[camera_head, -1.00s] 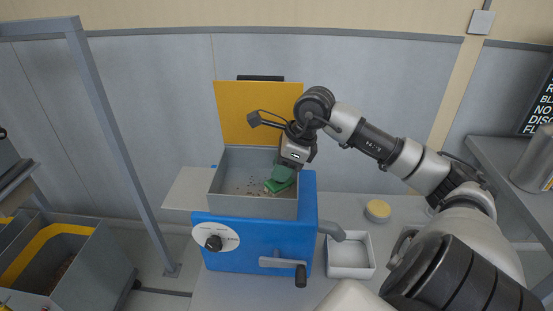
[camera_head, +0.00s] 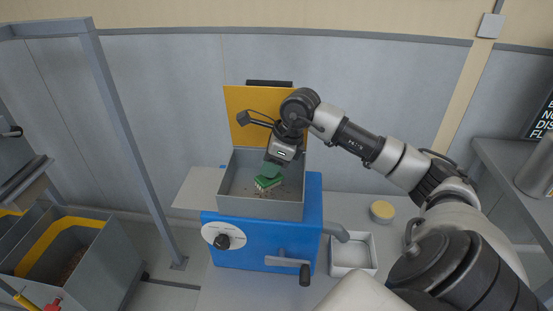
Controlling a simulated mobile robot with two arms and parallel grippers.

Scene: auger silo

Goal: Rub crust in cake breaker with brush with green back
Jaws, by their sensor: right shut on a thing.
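The cake breaker (camera_head: 262,240) is a blue machine with a grey open-topped hopper (camera_head: 258,208), a dial and a crank. Its yellow lid (camera_head: 240,103) stands open behind the hopper. Small dark crumbs of crust (camera_head: 248,193) lie on the hopper floor. My right gripper (camera_head: 274,166) reaches into the hopper and is shut on the brush with green back (camera_head: 268,178). The brush's pale underside is low in the hopper, at or near the floor; I cannot tell if it touches. My left gripper is not in view.
A white tray (camera_head: 352,252) stands below the grey spout at the right of the machine. A round yellow-topped item (camera_head: 382,211) sits behind the tray. A grey post (camera_head: 130,140) and a bin (camera_head: 75,255) with a yellow band are at the left. A shelf with a metal canister (camera_head: 537,168) is at the right.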

